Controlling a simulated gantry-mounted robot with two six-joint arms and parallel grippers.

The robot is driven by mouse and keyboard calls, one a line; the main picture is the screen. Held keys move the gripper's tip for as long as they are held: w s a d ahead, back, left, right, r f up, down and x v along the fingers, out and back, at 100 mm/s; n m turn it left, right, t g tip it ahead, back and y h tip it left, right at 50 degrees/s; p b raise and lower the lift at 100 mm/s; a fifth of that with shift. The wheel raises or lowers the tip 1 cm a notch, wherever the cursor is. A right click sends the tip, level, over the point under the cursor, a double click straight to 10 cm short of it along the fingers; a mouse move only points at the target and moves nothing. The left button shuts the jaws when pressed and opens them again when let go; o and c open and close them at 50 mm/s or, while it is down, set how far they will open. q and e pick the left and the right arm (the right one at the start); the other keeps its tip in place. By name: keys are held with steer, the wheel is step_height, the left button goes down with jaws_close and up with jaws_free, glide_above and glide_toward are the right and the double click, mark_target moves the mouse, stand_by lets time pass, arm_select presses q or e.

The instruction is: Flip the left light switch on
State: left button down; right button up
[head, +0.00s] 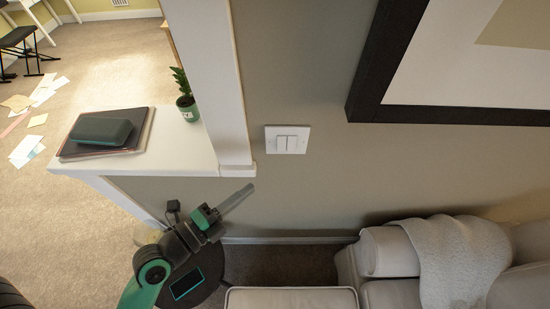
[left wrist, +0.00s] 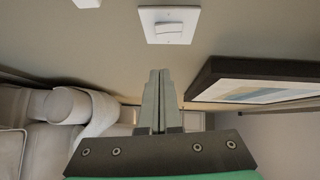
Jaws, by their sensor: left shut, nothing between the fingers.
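A white light switch plate (head: 288,140) with two rockers side by side is on the beige wall, right of a white post. In the left wrist view a switch plate (left wrist: 169,24) shows at the top, above the fingertips. I cannot tell how the rockers are set. My left gripper (head: 251,187) is shut and empty, below and left of the plate and apart from it. Its two fingers (left wrist: 159,74) lie together in the left wrist view. My right gripper is not in view.
A white ledge (head: 190,160) left of the post holds a potted plant (head: 187,105) and a dark case (head: 100,130). A black picture frame (head: 368,70) hangs right of the switch. A pale sofa (head: 385,252) stands below. A small dark table with a phone (head: 187,283) is under my left arm.

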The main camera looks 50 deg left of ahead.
arm_select(q)
steer(key=w, duration=0.1)
steer(key=p, duration=0.3)
glide_toward(286, 150)
steer(key=w+d, duration=0.3)
steer(key=shift+w+a+f+b, duration=0.1)
steer(key=shift+w+a+b, duration=0.15)
steer(key=shift+w+a, duration=0.55)
steer(key=shift+w+a+f+b, duration=0.1)
steer(key=shift+w+a+b, duration=0.15)
steer(key=shift+w+a, duration=0.5)
steer(key=shift+s+a, duration=0.2)
steer(key=shift+s, duration=0.05)
